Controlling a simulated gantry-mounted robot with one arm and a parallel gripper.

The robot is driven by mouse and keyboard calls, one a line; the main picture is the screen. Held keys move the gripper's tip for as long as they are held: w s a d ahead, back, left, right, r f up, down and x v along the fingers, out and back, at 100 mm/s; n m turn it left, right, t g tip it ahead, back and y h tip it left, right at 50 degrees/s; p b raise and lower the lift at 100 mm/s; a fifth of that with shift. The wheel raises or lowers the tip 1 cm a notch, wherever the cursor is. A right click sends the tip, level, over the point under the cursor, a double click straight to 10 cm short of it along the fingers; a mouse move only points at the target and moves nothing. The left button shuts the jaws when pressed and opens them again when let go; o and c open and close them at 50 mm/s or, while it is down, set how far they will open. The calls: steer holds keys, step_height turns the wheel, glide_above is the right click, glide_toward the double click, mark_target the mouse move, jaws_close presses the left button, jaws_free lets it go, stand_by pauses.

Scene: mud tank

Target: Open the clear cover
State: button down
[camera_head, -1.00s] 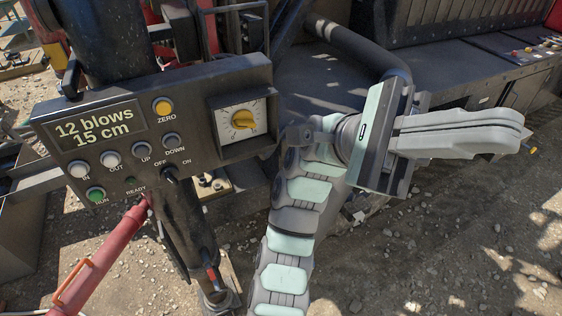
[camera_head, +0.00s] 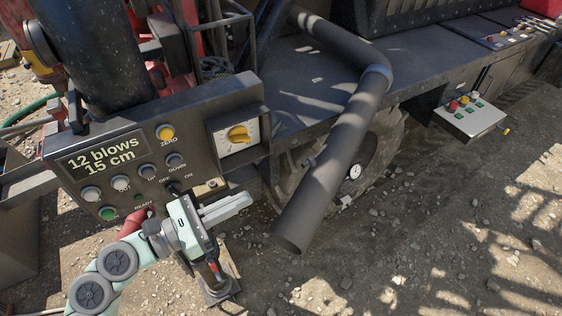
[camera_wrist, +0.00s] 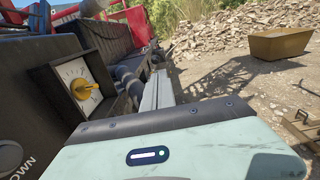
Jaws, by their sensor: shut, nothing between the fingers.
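A dark square frame (camera_head: 212,125) on the right end of the control panel surrounds a white dial with a yellow knob (camera_head: 238,134). The clear cover itself is hard to make out over the dial; I cannot tell its position. In the wrist view the dark frame (camera_wrist: 38,84) and its yellow knob (camera_wrist: 84,89) stand at the left. My gripper (camera_head: 248,200) is shut and empty, below the dial and in front of the panel's lower edge, its fingers pointing right. In the wrist view my gripper (camera_wrist: 156,75) points ahead, to the right of the dial frame and apart from it.
The control panel (camera_head: 105,140) has a display reading "12 blows 15 cm", buttons and switches. A thick dark pipe (camera_head: 335,165) hangs to the right of my gripper. A small button box (camera_head: 468,118) is farther right. Gravel ground lies open at lower right.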

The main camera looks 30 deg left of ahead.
steer(key=p, duration=0.5)
glide_toward(302, 169)
steer(key=shift+y, duration=0.3)
steer(key=x, duration=0.5)
steer(key=shift+w+d+r, duration=0.2)
steer(key=shift+d+r, duration=0.2)
steer(key=shift+d, duration=0.05)
steer(key=shift+w+d+f, duration=0.15)
steer(key=shift+w+d, duration=0.15)
steer(key=shift+w, duration=0.2)
